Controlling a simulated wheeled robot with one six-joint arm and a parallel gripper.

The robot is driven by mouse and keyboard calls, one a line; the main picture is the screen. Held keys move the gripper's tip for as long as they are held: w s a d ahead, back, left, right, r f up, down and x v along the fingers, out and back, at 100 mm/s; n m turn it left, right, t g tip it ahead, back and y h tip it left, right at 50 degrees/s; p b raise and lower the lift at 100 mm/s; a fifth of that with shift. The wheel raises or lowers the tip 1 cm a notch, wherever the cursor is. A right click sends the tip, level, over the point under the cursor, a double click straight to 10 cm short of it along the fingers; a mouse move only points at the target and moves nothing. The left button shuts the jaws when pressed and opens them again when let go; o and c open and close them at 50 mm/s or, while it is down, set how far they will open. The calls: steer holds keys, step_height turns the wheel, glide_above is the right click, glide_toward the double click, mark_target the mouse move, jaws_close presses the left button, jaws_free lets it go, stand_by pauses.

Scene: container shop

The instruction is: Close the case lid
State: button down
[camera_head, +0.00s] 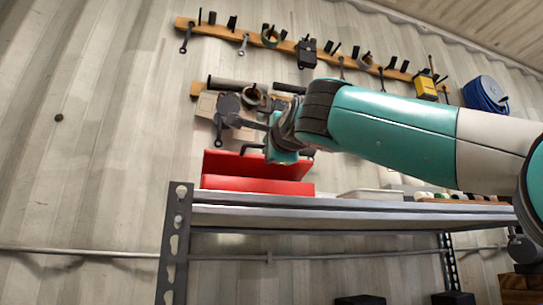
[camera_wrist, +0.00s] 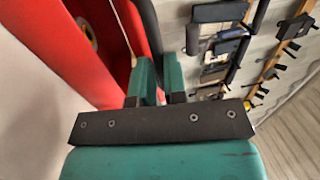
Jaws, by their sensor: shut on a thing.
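The red case (camera_head: 258,185) sits on the shelf at its left end. Its lid (camera_head: 240,163) stands partly raised behind the base, so the case is open. My gripper (camera_head: 282,154) is at the upper right part of the lid and hides some of it. In the wrist view, my gripper (camera_wrist: 160,82) is shut on the edge of the red lid (camera_wrist: 133,28). The other red part of the case (camera_wrist: 55,50) fills the upper left, with a dark gap between the two parts. The exact contact at the fingertips is partly hidden.
The metal shelf (camera_head: 330,211) carries a pale tray (camera_head: 372,194) and several small items to the right. Wooden tool rails (camera_head: 300,50) with hanging tools are on the wall behind. A blue cable coil (camera_head: 486,94) hangs at the right. Clear space lies left of the shelf.

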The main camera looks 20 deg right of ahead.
steer(key=shift+s+f+b, duration=0.2)
steer(key=shift+f+b, duration=1.15)
steer(key=shift+f, duration=0.4)
steer(key=c, duration=1.2)
jaws_free()
steer(key=shift+w, duration=0.1)
steer(key=shift+o, duration=0.2)
steer(key=shift+s, duration=0.3)
steer(key=b+v, duration=0.2)
steer(key=v, duration=1.5)
steer(key=shift+c, duration=0.2)
